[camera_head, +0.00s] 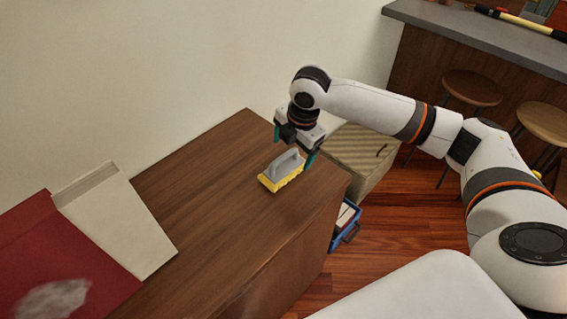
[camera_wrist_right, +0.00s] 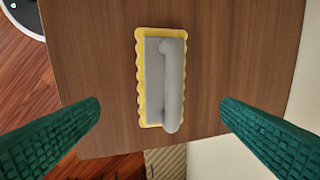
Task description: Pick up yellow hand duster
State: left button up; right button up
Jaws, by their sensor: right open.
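The yellow hand duster (camera_head: 283,171) has a grey handle and a scalloped yellow base. It lies flat, handle up, near the right end of the brown wooden cabinet top (camera_head: 215,175). My right gripper (camera_head: 296,152) is open just above and behind it in the head view. In the right wrist view the duster (camera_wrist_right: 160,78) shows whole, its long side running up and down the picture. The two green fingers of my right gripper (camera_wrist_right: 160,115) stand wide apart, to either side of its lower end, with nothing between them touching. My left gripper is not in view.
A red book or folder (camera_head: 50,250) and a cream one (camera_head: 115,220) lie at the cabinet's left. A woven box (camera_head: 358,160) and a blue crate (camera_head: 346,222) stand beyond its right end. Stools (camera_head: 472,88) and a counter (camera_head: 480,35) are farther back. A wall runs behind.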

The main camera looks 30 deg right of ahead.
aim_at(288, 164)
jog(key=shift+w+f, duration=0.25)
jog(key=shift+f, duration=0.35)
jog(key=shift+w+f, duration=0.1)
jog(key=shift+f, duration=0.15)
jog(key=shift+w+f, duration=0.2)
jog(key=shift+f, duration=0.75)
jog(key=shift+w+f, duration=0.25)
jog(key=shift+f, duration=0.9)
jog(key=shift+w+f, duration=0.1)
jog(key=shift+f, duration=0.15)
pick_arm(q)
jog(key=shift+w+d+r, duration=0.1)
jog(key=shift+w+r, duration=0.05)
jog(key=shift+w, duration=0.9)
pick_arm(e)
jog(key=c, duration=1.1)
